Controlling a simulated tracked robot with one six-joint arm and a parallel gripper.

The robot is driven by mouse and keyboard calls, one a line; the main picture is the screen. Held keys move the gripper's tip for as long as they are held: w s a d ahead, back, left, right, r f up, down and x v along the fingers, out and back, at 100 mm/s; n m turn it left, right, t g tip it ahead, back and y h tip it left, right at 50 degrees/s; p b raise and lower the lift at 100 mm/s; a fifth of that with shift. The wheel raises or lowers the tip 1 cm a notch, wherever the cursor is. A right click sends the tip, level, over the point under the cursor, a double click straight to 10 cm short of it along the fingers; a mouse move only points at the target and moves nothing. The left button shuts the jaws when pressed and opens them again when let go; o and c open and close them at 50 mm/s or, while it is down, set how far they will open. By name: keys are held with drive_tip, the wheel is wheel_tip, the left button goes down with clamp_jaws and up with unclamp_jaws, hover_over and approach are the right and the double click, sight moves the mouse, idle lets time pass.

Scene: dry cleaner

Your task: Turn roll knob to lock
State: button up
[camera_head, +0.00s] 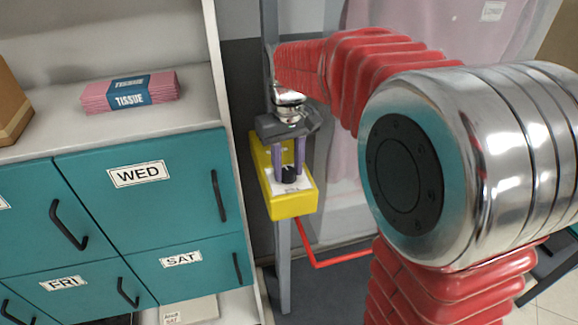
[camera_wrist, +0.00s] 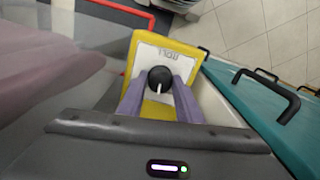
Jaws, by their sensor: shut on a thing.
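The roll knob is a round black knob (camera_head: 289,174) on the white face of a yellow box (camera_head: 291,205) fixed to a grey post. In the wrist view the knob (camera_wrist: 160,78) shows a white pointer line running downward in the picture. Lettering on the white plate (camera_wrist: 166,52) appears upside down and is hard to read. My gripper (camera_head: 288,168) has two purple fingers reaching down to the box, one on each side of the knob. The fingers are shut on the knob. The fingers (camera_wrist: 159,88) partly hide the lower plate and any lock mark there.
A shelf unit with teal drawers (camera_head: 148,205) labelled by day stands left of the post. A red bar (camera_head: 336,262) runs below the yellow box. A pink garment in clear cover (camera_head: 430,28) hangs behind my arm.

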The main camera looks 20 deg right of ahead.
sight(288, 170)
drive_tip(key=m, duration=0.5)
drive_tip(key=shift+m, duration=0.3)
drive_tip(key=m, duration=0.5)
idle(0.4)
drive_tip(key=o, duration=1)
drive_tip(key=shift+o, duration=0.2)
drive_tip(key=shift+r, duration=0.1)
wheel_tip(288, 170, up, 14)
drive_tip(key=shift+f, duration=0.2)
